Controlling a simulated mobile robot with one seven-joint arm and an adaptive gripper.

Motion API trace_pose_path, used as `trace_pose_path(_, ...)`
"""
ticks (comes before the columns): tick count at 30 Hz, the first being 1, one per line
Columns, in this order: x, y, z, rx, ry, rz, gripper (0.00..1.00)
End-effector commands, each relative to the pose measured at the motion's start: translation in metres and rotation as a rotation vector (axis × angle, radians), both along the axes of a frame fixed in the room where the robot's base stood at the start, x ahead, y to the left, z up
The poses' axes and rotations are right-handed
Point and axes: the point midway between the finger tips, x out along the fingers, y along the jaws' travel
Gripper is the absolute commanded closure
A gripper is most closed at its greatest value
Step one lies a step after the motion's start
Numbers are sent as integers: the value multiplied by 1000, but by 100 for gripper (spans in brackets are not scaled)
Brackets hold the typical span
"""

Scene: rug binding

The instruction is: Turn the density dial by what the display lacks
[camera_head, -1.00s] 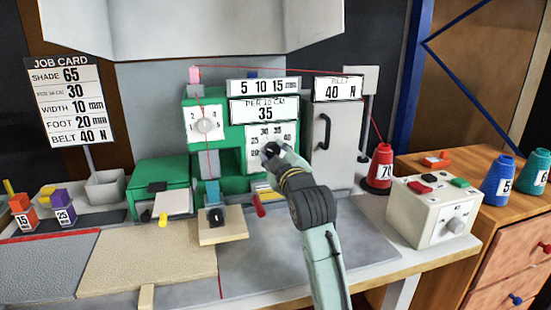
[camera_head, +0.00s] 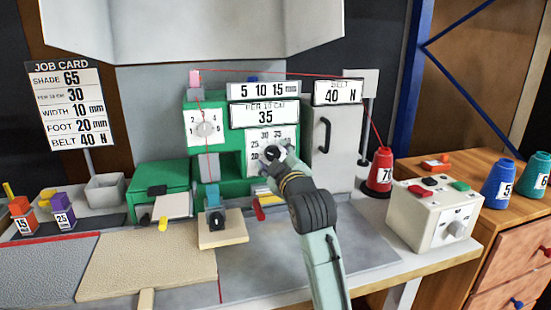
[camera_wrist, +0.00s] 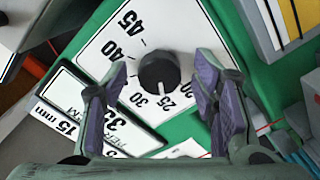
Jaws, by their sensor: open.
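The density dial (camera_head: 272,153) is a black knob on a white scale plate on the green machine. In the wrist view the knob (camera_wrist: 158,72) shows whole, with a small pale mark on its lower edge, towards the 25 and 30. The PER 10 CM display (camera_head: 265,116) above the dial reads 35. The job card (camera_head: 68,105) asks PER 10 CM 30. My gripper (camera_head: 281,158) is at the dial. In the wrist view its open fingers (camera_wrist: 163,82) stand on either side of the knob, with visible gaps and nothing held.
A second dial (camera_head: 205,129) is on the machine's left side. The belt display (camera_head: 338,92) reads 40 N. A red cone (camera_head: 381,168) and a cream control box (camera_head: 436,208) stand to the right of my arm.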

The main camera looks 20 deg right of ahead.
Motion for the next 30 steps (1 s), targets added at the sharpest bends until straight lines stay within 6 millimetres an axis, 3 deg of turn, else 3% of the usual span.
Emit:
trace_pose_path(5, -11, 0, 0, 1, -1, -1, 46)
trace_pose_path(19, -102, -1, 0, 0, -2, -3, 46)
trace_pose_path(24, -117, 0, 0, 0, -1, -1, 46)
trace_pose_path(30, -120, 0, 0, 0, 0, 0, 46)
